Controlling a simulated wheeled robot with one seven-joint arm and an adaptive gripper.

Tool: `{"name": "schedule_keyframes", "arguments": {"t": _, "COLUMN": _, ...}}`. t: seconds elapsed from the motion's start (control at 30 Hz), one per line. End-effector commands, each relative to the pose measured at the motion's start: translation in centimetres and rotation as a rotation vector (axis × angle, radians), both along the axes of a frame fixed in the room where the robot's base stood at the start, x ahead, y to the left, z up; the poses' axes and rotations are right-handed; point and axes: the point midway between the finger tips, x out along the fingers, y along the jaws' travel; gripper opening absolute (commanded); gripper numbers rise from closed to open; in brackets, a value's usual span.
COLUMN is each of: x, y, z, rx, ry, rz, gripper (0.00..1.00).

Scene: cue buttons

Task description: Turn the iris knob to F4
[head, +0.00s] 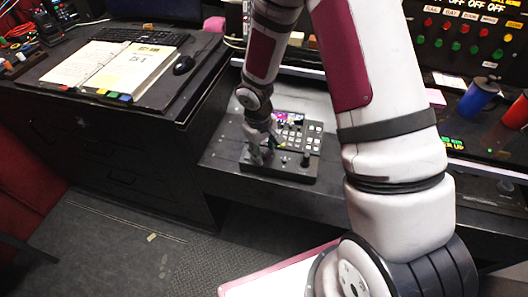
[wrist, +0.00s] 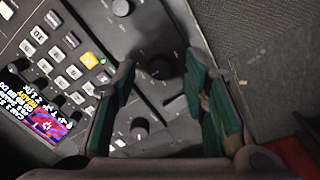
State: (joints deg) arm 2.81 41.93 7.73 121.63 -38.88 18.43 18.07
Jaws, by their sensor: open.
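The black control panel (head: 292,166) sits on the desk in the head view, with my gripper (head: 262,152) over its left part. The wrist view shows its grey face (wrist: 95,15) with several dark knobs. One black knob (wrist: 160,66) appears between the tips of my open gripper (wrist: 160,75). Whether a finger touches a knob is unclear. The teal-padded fingers hold nothing.
The panel has several lit buttons (wrist: 74,72) and a small colour screen (wrist: 42,118). A dark textured surface (wrist: 255,45) lies beyond its edge. In the head view, a binder (head: 130,70) and mouse (head: 183,65) lie left; blue (head: 476,100) and red (head: 517,112) cups stand right.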

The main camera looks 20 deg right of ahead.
Motion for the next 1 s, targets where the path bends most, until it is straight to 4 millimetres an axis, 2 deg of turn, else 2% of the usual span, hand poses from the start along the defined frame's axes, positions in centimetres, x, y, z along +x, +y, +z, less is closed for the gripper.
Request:
{"name": "schedule_keyframes", "arguments": {"t": 0.13, "x": 0.05, "y": -0.11, "z": -1.14, "rx": 0.000, "ry": 0.000, "rz": 0.001, "gripper": 0.41}}
{"name": "schedule_keyframes", "arguments": {"t": 0.47, "x": 0.09, "y": -0.17, "z": -1.39, "rx": 0.000, "ry": -0.001, "rz": 0.000, "gripper": 0.41}}
{"name": "schedule_keyframes", "arguments": {"t": 0.63, "x": 0.08, "y": -0.16, "z": -1.38, "rx": 0.000, "ry": -0.001, "rz": 0.000, "gripper": 0.04}}
{"name": "schedule_keyframes", "arguments": {"t": 0.67, "x": 0.08, "y": -0.16, "z": -1.38, "rx": 0.000, "ry": -0.001, "rz": 0.000, "gripper": 0.00}}
{"name": "schedule_keyframes", "arguments": {"t": 1.0, "x": 0.07, "y": -0.15, "z": -1.38, "rx": -0.004, "ry": 0.001, "rz": 0.028, "gripper": 0.00}}
